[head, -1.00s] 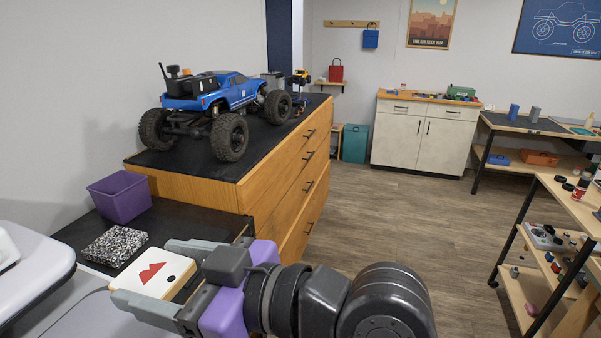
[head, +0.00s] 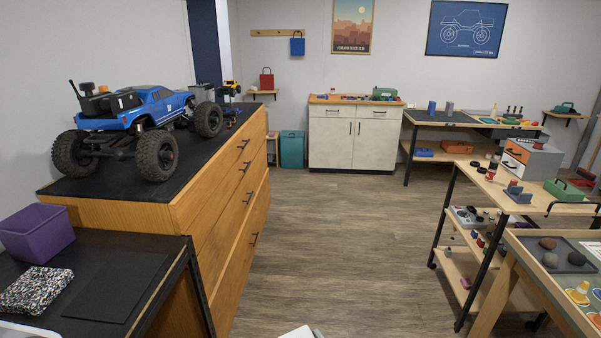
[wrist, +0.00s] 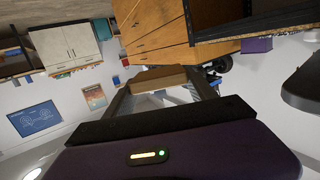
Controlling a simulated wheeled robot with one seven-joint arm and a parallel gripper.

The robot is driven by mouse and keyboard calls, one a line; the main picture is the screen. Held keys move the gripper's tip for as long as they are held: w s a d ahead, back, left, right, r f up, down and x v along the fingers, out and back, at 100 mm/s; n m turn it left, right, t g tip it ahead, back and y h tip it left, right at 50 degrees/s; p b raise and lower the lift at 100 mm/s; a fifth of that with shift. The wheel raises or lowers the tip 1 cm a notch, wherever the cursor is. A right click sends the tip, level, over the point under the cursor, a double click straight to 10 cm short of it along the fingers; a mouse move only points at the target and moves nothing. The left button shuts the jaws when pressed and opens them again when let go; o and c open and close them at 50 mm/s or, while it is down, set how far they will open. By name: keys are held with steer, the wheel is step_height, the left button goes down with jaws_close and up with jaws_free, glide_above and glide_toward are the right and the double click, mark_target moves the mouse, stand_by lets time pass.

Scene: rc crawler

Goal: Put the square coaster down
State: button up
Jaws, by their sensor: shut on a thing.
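The square coaster was seen earlier as white-faced with a red peak design. In the wrist view the coaster (wrist: 158,79) shows as a brown edge between the two fingers. My gripper (wrist: 160,88) is shut on it and holds it in the air. In the head view my gripper is almost wholly below the frame. The floor shows beyond the coaster in the head view.
At left a low black bench (head: 165,262) carries a purple bin (head: 37,233), a speckled block (head: 36,290) and a thin dark square mat (head: 118,287). A blue crawler (head: 150,108) stands on the wooden drawer cabinet (head: 225,190). Tables and a shelf cart (head: 470,215) stand right. Open floor lies between.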

steer(key=s+d+f+m+h, duration=0.1)
steer(key=s+d+f+h, duration=0.1)
steer(key=d, duration=0.4)
steer(key=s+d+f+m+t+h, duration=0.1)
steer(key=s+d+f+m+h, duration=0.1)
steer(key=d+f, duration=0.5)
steer(key=s+d+f+m+h, duration=0.2)
steer(key=s+d+f+h, duration=0.1)
steer(key=s+d+f, duration=0.2)
steer(key=shift+s+d+t, duration=0.25)
steer(key=shift+d+t, duration=0.15)
steer(key=shift+d, duration=0.35)
